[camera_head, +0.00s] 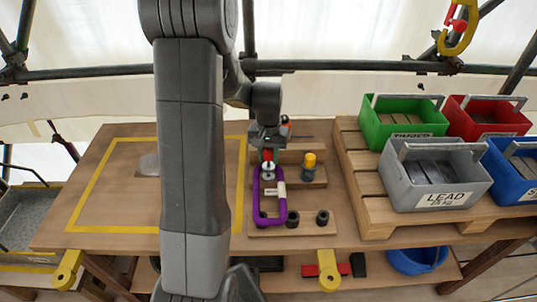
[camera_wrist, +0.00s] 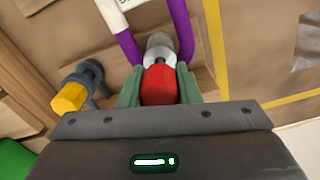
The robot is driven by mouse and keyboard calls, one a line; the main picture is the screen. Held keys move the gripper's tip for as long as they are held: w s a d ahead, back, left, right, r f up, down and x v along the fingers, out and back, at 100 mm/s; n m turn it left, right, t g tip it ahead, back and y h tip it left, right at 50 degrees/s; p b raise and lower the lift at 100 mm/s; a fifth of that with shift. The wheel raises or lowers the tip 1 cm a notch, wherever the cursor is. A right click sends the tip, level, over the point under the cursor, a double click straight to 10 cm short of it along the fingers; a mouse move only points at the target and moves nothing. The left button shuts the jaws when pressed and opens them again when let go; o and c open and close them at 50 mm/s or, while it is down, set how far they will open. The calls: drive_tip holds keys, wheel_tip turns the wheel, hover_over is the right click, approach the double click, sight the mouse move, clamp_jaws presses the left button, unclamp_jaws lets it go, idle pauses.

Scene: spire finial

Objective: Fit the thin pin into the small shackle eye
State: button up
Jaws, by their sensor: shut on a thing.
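My gripper (camera_head: 268,142) points down over the wooden fixture. In the wrist view its green-grey fingers (camera_wrist: 159,88) are shut on the sides of a red block-like head (camera_wrist: 160,80), which also shows in the head view (camera_head: 267,155). A pale, round metal part (camera_wrist: 161,47) lies just beyond the red head, between the two legs of a purple loop (camera_head: 264,206) with a white label. A yellow-headed pin (camera_head: 310,160) stands at a small grey shackle (camera_head: 308,173) to the right. I cannot tell whether the red piece's shank is in an eye; its tip is hidden.
Two dark sockets (camera_head: 322,217) stand on the board's front right. A pallet with green, red, grey (camera_head: 437,182) and blue bins is at the right. A yellow-taped area (camera_head: 115,190) lies mostly clear on the table's left.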

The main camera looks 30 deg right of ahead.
drive_tip(key=shift+f+b, duration=0.65)
drive_tip(key=shift+f, duration=0.25)
drive_tip(key=o, duration=1.1)
drive_tip(key=shift+c, duration=0.2)
drive_tip(key=shift+r, duration=0.1)
wheel_tip(320, 180, up, 14)
drive_tip(key=shift+f, duration=0.15)
drive_tip(key=shift+f, duration=0.15)
wheel_tip(320, 180, down, 13)
drive_tip(key=shift+f, duration=0.2)
drive_tip(key=shift+r, duration=0.2)
